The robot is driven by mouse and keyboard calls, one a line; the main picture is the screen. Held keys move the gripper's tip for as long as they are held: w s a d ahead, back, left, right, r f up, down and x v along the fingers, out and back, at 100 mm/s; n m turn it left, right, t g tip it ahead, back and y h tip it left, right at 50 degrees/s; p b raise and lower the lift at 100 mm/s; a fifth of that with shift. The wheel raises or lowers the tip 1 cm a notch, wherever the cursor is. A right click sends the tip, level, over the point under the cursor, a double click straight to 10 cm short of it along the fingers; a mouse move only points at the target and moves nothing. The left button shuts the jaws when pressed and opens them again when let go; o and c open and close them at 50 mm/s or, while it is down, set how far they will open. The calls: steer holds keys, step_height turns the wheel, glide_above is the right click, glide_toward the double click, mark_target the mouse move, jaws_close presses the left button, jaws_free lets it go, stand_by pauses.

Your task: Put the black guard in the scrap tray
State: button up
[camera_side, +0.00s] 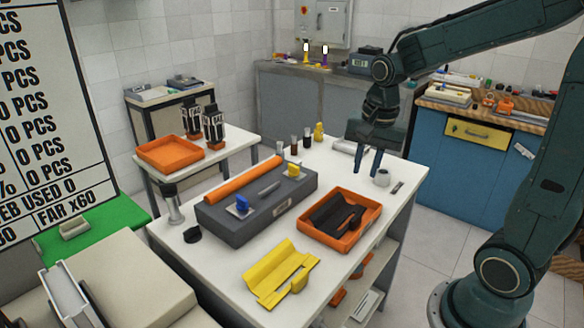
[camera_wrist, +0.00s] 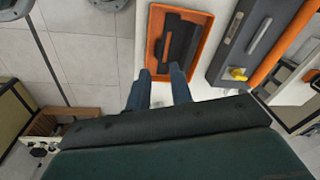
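The black guard (camera_side: 336,214) is a dark channel-shaped piece lying in an orange tray (camera_side: 321,241) on the white table. In the wrist view the black guard (camera_wrist: 180,42) lies inside the orange tray (camera_wrist: 206,34). A second orange tray (camera_side: 170,153), which looks empty, sits on a side table at the left. No label shows which is the scrap tray. My gripper (camera_side: 367,174) is open and empty, pointing down above the table, behind and right of the guard. In the wrist view my gripper (camera_wrist: 159,69) has its fingers apart, near the tray's lower edge.
A grey fixture (camera_side: 245,232) with an orange roller (camera_side: 244,180) stands left of the near tray. A yellow guard (camera_side: 281,270) lies at the table's front. Black-topped parts stand behind the side table's tray.

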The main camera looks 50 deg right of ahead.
steer(key=s+a+r+n+t, duration=0.4)
steer(key=s+a+r+n, duration=0.2)
steer(key=s+a+n, duration=0.3)
steer(key=s+n, duration=0.2)
steer(key=n, duration=0.2)
steer(key=shift+s+n, duration=0.3)
steer(key=shift+s, duration=0.1)
